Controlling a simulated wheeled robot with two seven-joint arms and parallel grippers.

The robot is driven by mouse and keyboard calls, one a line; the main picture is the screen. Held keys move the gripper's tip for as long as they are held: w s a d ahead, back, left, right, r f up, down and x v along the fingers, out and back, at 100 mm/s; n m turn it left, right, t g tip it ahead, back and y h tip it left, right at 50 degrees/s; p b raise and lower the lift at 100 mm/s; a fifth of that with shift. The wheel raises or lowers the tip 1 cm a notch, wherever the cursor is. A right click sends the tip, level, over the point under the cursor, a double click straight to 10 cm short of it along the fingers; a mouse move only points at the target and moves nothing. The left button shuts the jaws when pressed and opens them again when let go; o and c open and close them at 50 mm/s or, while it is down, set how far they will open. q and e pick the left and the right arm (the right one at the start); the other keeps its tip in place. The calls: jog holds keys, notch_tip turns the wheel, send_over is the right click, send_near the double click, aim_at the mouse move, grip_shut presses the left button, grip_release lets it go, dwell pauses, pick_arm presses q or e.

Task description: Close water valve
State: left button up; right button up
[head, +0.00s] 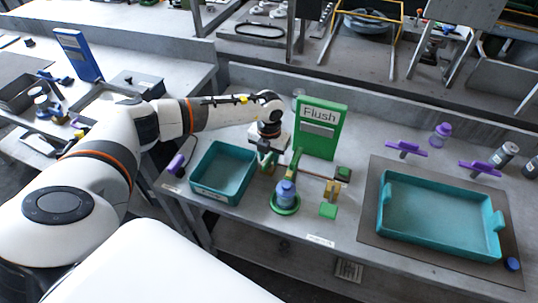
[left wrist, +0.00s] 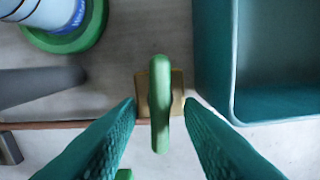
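A green valve handle (left wrist: 160,105) on a brass body (left wrist: 142,88) lies between my two teal left fingertips (left wrist: 160,103) in the left wrist view. The fingers are spread, with a visible gap on each side of the handle. In the head view my left gripper (head: 267,150) points down between the teal bin and the bottle stand, and largely hides this valve. A second brass valve (head: 331,190) with a green handle (head: 328,210) stands to the right on the copper pipe (head: 315,176). My right gripper is out of view.
A blue bottle (head: 286,193) stands on a green round base (head: 285,207). A teal bin (head: 223,172) is close to my gripper. A green "Flush" sign (head: 320,130) stands behind. A large teal tray (head: 440,218) and purple T-shaped pieces (head: 406,147) are at right.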

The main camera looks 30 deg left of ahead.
pick_arm(q)
grip_shut()
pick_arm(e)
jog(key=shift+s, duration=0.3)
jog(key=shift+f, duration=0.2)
pick_arm(q)
jog(key=m+b, duration=0.2)
jog(key=m, duration=0.1)
jog(key=shift+d+f+m, duration=0.1)
jog(key=shift+f+m, duration=0.05)
jog(key=shift+m, duration=0.15)
jog(key=m+b, duration=0.4)
jog(key=m, duration=0.1)
jog(key=shift+d, duration=0.1)
jog(key=m+b, duration=0.2)
jog(key=m, duration=0.2)
jog(key=shift+s+d+m+b, duration=0.1)
jog(key=shift+d+m+b, duration=0.05)
jog(key=shift+m+b, duration=0.2)
jog(key=shift+s+m+b, duration=0.1)
jog(key=shift+m+b, duration=0.8)
jog(key=shift+m, duration=0.95)
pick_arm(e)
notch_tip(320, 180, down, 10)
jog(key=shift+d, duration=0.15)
pick_arm(q)
jog(key=shift+r, duration=0.2)
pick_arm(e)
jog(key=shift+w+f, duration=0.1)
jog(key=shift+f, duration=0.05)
